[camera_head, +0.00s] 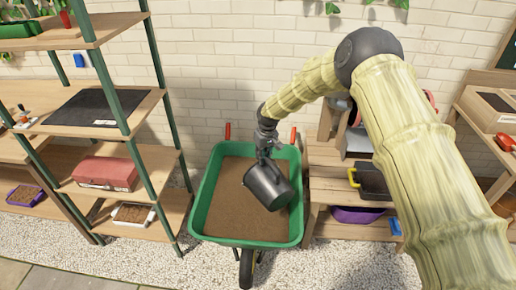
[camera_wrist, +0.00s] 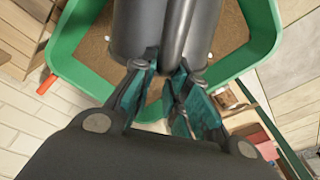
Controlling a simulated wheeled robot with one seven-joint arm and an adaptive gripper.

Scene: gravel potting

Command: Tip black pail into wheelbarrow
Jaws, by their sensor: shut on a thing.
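The black pail (camera_head: 268,186) hangs over the green wheelbarrow (camera_head: 208,190), tilted with its mouth toward the lower right. My gripper (camera_head: 265,150) is shut on the pail at its upper left end. In the wrist view, my gripper (camera_wrist: 170,90) has its teal fingers on the grey handle of the pail (camera_wrist: 135,25). The wheelbarrow's green rim also shows in the wrist view (camera_wrist: 65,60). Brown material covers the wheelbarrow's bed. The inside of the pail is hidden, and I cannot see anything falling from it.
A shelf rack with a red toolbox (camera_head: 106,173) and a small tray (camera_head: 132,214) stands to the left. A wooden bench with a dark yellow-handled bin (camera_head: 373,182) and a purple basin (camera_head: 357,214) is to the right. Gravel lies in front; a brick wall is behind.

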